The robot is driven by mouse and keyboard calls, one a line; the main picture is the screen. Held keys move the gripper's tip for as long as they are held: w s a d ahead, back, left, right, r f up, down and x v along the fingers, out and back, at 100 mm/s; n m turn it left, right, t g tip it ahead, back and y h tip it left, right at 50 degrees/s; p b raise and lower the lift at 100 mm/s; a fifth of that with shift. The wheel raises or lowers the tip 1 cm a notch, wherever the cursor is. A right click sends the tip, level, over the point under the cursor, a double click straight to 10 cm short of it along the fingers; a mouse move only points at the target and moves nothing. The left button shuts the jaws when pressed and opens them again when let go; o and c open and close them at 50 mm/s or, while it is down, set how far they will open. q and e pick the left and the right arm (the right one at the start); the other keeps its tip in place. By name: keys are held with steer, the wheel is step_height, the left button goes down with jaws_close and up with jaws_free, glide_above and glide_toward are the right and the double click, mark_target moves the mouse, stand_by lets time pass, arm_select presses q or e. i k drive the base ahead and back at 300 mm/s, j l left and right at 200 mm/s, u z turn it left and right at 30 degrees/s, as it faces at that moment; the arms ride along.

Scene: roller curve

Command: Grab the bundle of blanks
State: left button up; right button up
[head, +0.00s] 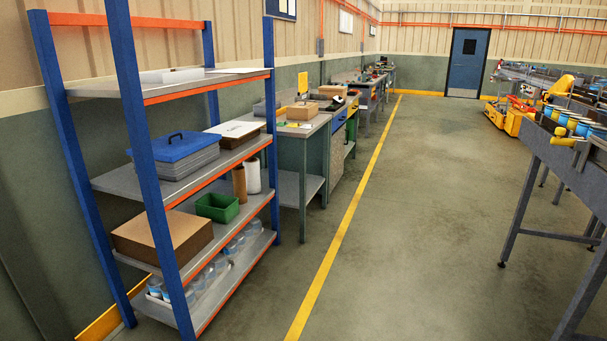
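No bundle can be made out for certain as the blanks. A grey layered stack (178,165) with a blue top and a dark handle lies on the second shelf from the top of the rack at the left; I cannot tell if this is the bundle. Neither of my grippers is in view.
The blue and orange rack (142,190) also holds a cardboard box (163,243), a green bin (217,208) and several clear jars. Workbenches (303,130) line the left wall. A roller conveyor (575,165) stands at the right, with a yellow machine (515,115) farther back. The floor between is clear.

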mark_target(235, 130)
steer(key=i, duration=2.05)
